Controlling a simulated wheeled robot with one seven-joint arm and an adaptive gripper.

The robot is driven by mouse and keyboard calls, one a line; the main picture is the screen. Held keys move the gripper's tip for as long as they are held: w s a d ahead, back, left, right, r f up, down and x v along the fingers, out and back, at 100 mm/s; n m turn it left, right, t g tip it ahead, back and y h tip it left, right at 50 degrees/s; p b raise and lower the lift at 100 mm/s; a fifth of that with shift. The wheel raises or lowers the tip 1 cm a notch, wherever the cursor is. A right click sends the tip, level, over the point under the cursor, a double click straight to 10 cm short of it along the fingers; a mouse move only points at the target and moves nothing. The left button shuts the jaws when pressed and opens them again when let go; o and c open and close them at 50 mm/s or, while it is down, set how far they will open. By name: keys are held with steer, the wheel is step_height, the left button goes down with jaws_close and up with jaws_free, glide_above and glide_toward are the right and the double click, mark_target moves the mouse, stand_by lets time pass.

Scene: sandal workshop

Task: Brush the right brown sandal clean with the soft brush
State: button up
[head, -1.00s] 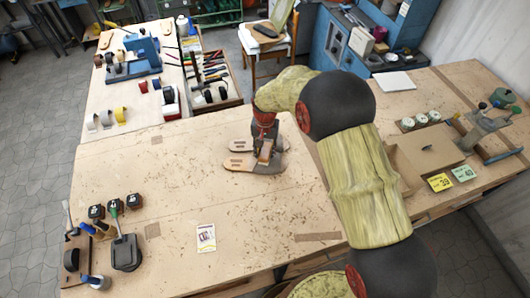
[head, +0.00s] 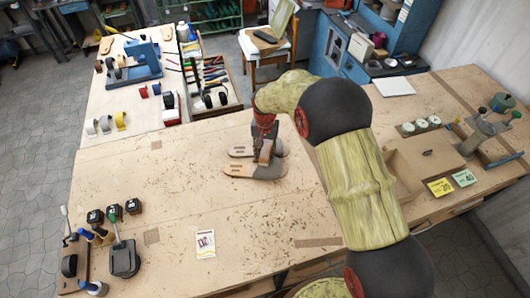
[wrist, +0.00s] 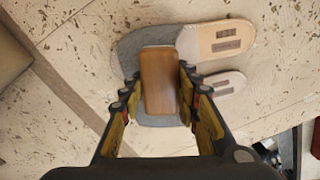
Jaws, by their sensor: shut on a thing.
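A pair of sandals lies side by side on the workbench. In the head view the nearer sandal (head: 239,170) and the farther sandal (head: 240,152) have tan ends at left and dark grey ends at right. The wrist view shows the nearer sandal (wrist: 217,40) at the top, with the farther one (wrist: 222,84) below it. My gripper (head: 264,150) is over their grey ends. In the wrist view its fingers (wrist: 158,92) are shut on the wooden-backed brush (wrist: 159,75). The brush is over the nearer sandal's grey part; its bristles and any contact are hidden.
The workbench (head: 190,190) has dark crumbs scattered on it. A white card (head: 205,244) lies in front. A cardboard box (head: 425,155) stands at right.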

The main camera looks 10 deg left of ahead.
steer(key=shift+s+f, duration=0.1)
steer(key=shift+s, duration=0.05)
steer(key=shift+s+d, duration=0.15)
steer(key=shift+s, duration=1.05)
steer(key=shift+w, duration=0.2)
steer(key=shift+w+b, duration=0.3)
steer(key=shift+w, duration=0.75)
steer(key=shift+s, duration=0.2)
steer(key=shift+s, duration=1.1)
